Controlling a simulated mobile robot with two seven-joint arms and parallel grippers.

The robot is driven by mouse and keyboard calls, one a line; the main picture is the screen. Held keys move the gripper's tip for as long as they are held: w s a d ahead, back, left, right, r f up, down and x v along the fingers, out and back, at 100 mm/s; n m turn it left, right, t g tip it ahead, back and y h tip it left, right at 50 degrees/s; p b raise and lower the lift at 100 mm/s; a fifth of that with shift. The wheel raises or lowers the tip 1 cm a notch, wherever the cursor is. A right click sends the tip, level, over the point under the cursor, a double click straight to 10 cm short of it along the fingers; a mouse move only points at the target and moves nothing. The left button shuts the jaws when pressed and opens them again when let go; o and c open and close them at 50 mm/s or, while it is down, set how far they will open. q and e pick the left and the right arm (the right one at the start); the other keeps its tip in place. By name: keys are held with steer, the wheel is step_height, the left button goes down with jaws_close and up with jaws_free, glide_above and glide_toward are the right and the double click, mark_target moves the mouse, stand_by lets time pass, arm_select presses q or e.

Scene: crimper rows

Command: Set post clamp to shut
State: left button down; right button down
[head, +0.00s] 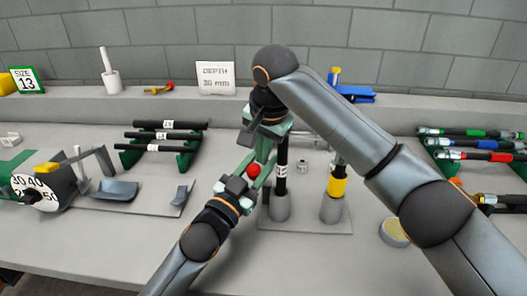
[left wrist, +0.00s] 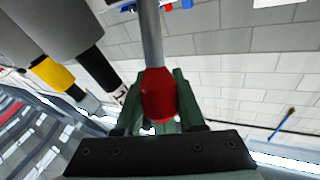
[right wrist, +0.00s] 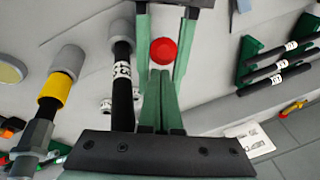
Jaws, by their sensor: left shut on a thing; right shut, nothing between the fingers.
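A red knob (head: 253,170) sits on a grey rod, which shows in the left wrist view (left wrist: 151,40). My left gripper (left wrist: 158,105) is shut on the red knob (left wrist: 158,92), one finger on each side. The right wrist view also shows the knob (right wrist: 163,51) between the left fingers. My right gripper (right wrist: 160,78) is shut and empty, pointing down just beside the knob. A black post (head: 282,165) with a white label stands upright in a grey holder (head: 280,207) right of the grippers. I cannot tell how the rod joins the clamp; the arms hide it.
A post with a yellow band (head: 338,187) stands to the right on the same plate (head: 305,222). A round tin (head: 394,232) is near my right arm. Racks of black rods (head: 160,136) and coloured crimpers (head: 468,143) lie at either side. A depth sign (head: 215,77) stands behind.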

steer(key=shift+s+a+f, duration=0.2)
steer(key=shift+s+f, duration=0.05)
steer(key=shift+s, duration=0.2)
steer(key=shift+s+a+f, duration=0.15)
steer(key=shift+s+f, duration=0.1)
steer(key=shift+s, duration=0.15)
arm_select(q)
steer(key=c, duration=0.7)
jaws_free()
arm_select(e)
steer(key=shift+d, duration=0.1)
arm_select(q)
steer(key=shift+o, duration=1)
arm_select(e)
steer(key=shift+w+r+t, duration=0.1)
steer(key=shift+t, duration=0.2)
steer(key=shift+r, duration=0.15)
